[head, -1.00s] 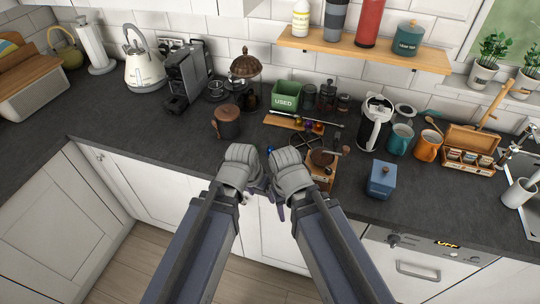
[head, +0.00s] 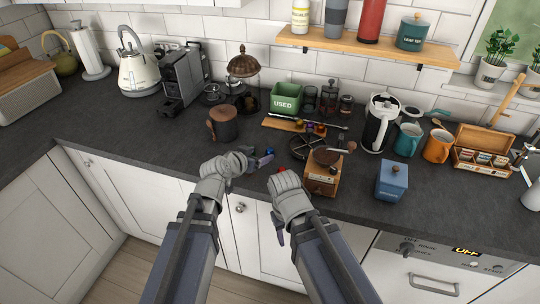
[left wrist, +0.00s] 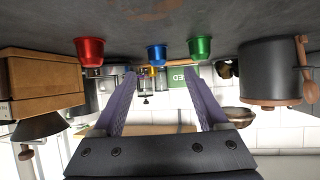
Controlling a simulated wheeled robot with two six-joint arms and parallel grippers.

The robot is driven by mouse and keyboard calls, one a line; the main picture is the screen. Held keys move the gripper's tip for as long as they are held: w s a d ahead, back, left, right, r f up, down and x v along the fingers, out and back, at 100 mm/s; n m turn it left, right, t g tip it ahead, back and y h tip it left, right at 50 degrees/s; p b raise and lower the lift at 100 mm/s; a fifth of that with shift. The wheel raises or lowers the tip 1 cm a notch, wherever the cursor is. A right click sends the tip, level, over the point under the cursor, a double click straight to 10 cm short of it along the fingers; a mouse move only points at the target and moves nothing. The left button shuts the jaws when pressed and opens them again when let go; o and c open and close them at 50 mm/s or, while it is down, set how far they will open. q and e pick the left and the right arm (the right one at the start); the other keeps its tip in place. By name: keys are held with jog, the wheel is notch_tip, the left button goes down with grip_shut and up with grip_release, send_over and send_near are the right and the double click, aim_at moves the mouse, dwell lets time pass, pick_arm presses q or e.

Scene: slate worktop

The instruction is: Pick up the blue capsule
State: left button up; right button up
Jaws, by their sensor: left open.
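The blue capsule (left wrist: 157,54) stands on the dark worktop, between the red capsule (left wrist: 90,51) and the green capsule (left wrist: 200,47) in the left wrist view, which is upside down. In the head view the blue capsule (head: 271,152) is a small spot just beyond the fingertips of my left gripper (head: 264,159). My left gripper (left wrist: 160,82) is open and empty; the blue capsule lies ahead, between the lines of its two purple fingers, apart from them. My right gripper (head: 281,237) hangs at the counter front, its fingers mostly hidden by its wrist.
A wooden coffee grinder (head: 323,178) stands right of the capsules, close to my right arm. A dark canister (head: 223,124) stands to the left. Behind are a wooden strip (head: 279,123) with more capsules and a green bin (head: 286,98). A blue box (head: 392,181) stands further right.

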aim_at(268, 152)
pick_arm(q)
jog(key=shift+w+d+f, duration=0.3)
jog(key=shift+w+f, duration=0.05)
jog(key=shift+w, duration=0.2)
jog(key=b+x, duration=0.2)
jog(key=x, duration=0.2)
jog(key=shift+d+f+b, duration=0.15)
jog(key=shift+f+b, duration=0.15)
jog(key=shift+b, duration=0.05)
jog(key=shift+w+d+f, duration=0.15)
jog(key=shift+w+d, duration=0.1)
jog(key=shift+w, duration=0.1)
jog(key=shift+s, duration=0.1)
grip_shut()
